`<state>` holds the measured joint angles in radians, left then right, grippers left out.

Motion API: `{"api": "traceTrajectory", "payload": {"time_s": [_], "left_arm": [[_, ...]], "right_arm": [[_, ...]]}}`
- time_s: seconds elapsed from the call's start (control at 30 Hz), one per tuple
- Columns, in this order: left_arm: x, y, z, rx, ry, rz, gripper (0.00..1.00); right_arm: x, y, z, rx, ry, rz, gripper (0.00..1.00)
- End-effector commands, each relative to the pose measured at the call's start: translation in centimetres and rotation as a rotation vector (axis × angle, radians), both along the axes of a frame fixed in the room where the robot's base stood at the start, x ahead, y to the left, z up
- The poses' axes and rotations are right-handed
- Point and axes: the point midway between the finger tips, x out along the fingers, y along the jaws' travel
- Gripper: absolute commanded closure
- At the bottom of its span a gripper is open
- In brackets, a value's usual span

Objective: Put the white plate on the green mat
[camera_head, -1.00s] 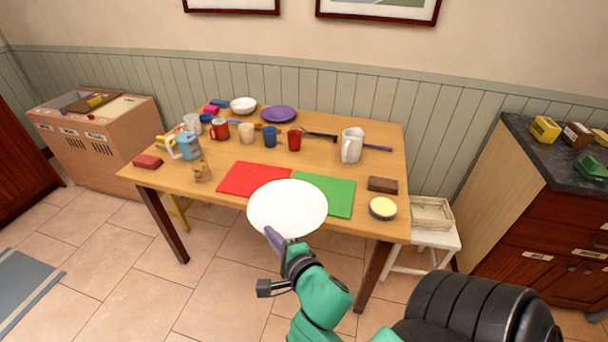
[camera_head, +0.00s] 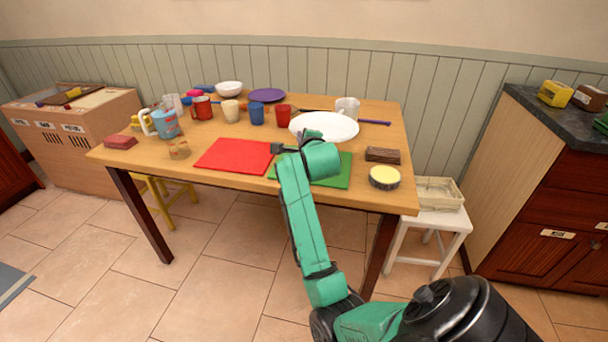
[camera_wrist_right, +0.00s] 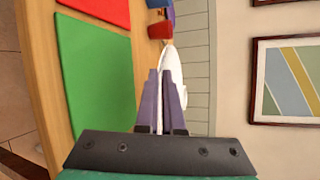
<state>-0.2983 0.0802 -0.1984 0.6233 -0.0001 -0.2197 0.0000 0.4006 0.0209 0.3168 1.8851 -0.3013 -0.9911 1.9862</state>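The white plate (camera_head: 324,126) appears beyond the green mat (camera_head: 338,176) in the head view and covers the lower part of a white mug. In the right wrist view the plate (camera_wrist_right: 171,75) shows nearly edge-on between the fingers of my right gripper (camera_wrist_right: 160,85), which is shut on its rim. The plate is apart from the green mat (camera_wrist_right: 95,75) there, held above the table level. My left gripper is not in view.
The red mat (camera_head: 233,156) lies left of the green mat. A brown block (camera_head: 382,155) and a yellow-topped round tin (camera_head: 384,178) are to its right. Several cups, a white bowl (camera_head: 229,88) and a purple plate (camera_head: 267,95) stand farther back on the wooden table (camera_head: 230,186).

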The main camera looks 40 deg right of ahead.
Motion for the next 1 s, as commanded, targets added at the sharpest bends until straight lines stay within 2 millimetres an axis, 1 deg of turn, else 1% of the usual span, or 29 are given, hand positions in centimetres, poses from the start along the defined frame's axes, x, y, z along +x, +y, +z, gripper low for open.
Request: {"api": "traceTrajectory", "payload": {"time_s": [0.03,0.13,0.2,0.27,0.37,0.43,0.5,0.57,0.7,0.77,1.0], "left_arm": [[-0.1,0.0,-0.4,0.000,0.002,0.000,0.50],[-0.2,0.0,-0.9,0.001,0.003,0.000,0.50],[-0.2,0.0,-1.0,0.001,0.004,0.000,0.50],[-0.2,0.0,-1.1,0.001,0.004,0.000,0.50],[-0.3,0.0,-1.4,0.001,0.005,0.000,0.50],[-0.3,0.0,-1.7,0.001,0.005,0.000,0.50],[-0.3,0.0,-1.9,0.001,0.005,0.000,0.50],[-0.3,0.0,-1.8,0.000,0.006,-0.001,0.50],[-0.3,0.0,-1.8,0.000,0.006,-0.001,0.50],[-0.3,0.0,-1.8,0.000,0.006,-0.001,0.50],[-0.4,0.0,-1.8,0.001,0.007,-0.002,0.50]], "right_arm": [[-0.1,0.0,-1.9,-0.005,0.004,0.000,1.00],[-0.1,-0.1,-4.9,-0.006,0.003,-0.001,1.00],[-0.1,0.0,-6.4,-0.006,0.000,0.000,1.00],[0.0,0.0,-7.0,-0.005,-0.004,0.000,1.00],[0.0,0.0,-8.8,-0.005,0.000,0.000,1.00],[0.0,0.0,-10.4,-0.004,0.000,0.001,1.00],[0.0,0.0,-11.3,-0.005,-0.003,0.000,1.00],[0.0,0.0,-11.6,-0.006,-0.004,0.000,1.00],[0.0,0.0,-11.5,-0.004,-0.005,0.000,1.00],[0.0,0.0,-11.7,-0.001,-0.002,-0.001,0.83],[0.0,0.0,-11.6,-0.002,-0.002,-0.001,0.83]]}}
